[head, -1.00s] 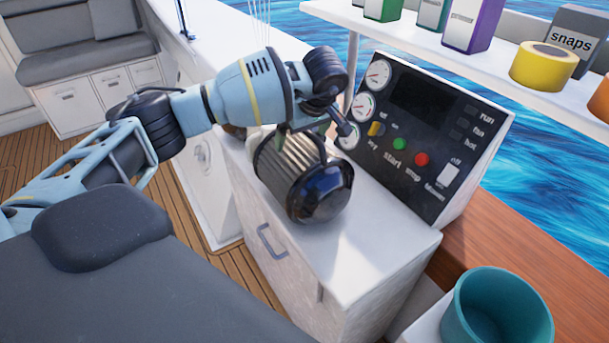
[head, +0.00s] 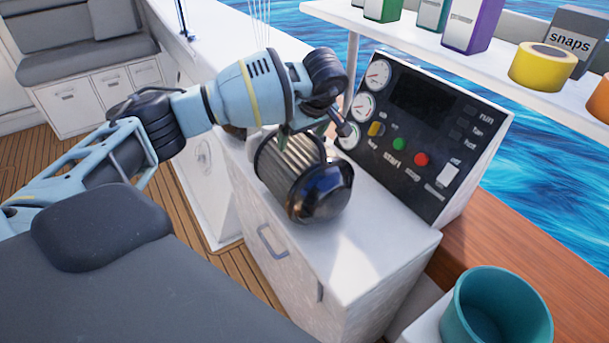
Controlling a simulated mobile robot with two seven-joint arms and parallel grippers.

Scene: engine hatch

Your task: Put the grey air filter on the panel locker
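The grey air filter (head: 287,160) is a ribbed grey cylinder with a glossy black end (head: 322,192). It lies tilted at the top of the white panel locker (head: 375,235), toward its left end. I cannot tell if its full weight rests on the top. My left gripper (head: 318,130) is right over the filter, close to or touching its upper side. The fingers are partly hidden by the wrist and blend with the filter, so their opening is unclear. My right gripper is not in view.
A black control panel (head: 425,100) with gauges and buttons stands along the locker's back. A shelf (head: 400,28) with boxes and a yellow tape roll (head: 543,66) hangs above. A teal pot (head: 497,310) is at the lower right. The locker top's front right is clear.

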